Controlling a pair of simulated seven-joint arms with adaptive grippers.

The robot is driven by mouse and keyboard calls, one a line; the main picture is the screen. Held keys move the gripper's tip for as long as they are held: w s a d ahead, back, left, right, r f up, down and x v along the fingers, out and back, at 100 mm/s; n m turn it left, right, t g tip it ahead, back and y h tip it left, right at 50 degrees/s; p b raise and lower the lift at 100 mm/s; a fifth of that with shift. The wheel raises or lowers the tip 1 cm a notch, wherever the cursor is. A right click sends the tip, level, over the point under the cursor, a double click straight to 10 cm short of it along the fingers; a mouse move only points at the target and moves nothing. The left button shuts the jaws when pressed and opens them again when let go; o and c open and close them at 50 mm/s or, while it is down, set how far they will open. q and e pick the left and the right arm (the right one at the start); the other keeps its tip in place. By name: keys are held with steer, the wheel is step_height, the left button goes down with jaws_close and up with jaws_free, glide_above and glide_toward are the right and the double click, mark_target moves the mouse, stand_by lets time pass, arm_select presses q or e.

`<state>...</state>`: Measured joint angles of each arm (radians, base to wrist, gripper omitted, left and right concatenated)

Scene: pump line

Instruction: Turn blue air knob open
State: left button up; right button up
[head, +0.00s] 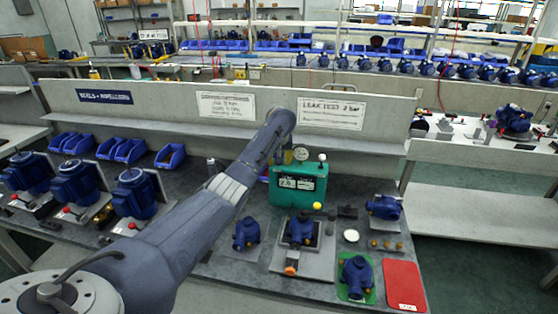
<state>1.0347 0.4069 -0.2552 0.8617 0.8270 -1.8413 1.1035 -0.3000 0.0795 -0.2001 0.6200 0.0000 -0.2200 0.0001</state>
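The green leak test box (298,186) stands on the grey bench with a small display on its front. A round gauge (301,153) and a white ball-topped lever (322,158) show at its top. I cannot make out a blue air knob for sure; my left arm covers the area left of the box. My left arm reaches in from the lower left to just above the box. Only a dark part of my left gripper (283,157) shows behind the arm, close to the gauge, and its fingers are too hidden to judge. My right gripper is not in view.
A blue pump sits in a fixture (301,232) before the box, with a yellow ball knob (318,206) nearby. Other pumps stand at left (247,233), at right (384,207) and on a green mat (356,276). A red mat (404,285) lies front right.

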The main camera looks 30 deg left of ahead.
arm_select(q)
steer(key=v, duration=1.2)
steer(key=shift+w, duration=0.1)
steer(key=shift+a, duration=0.1)
stand_by(0.4)
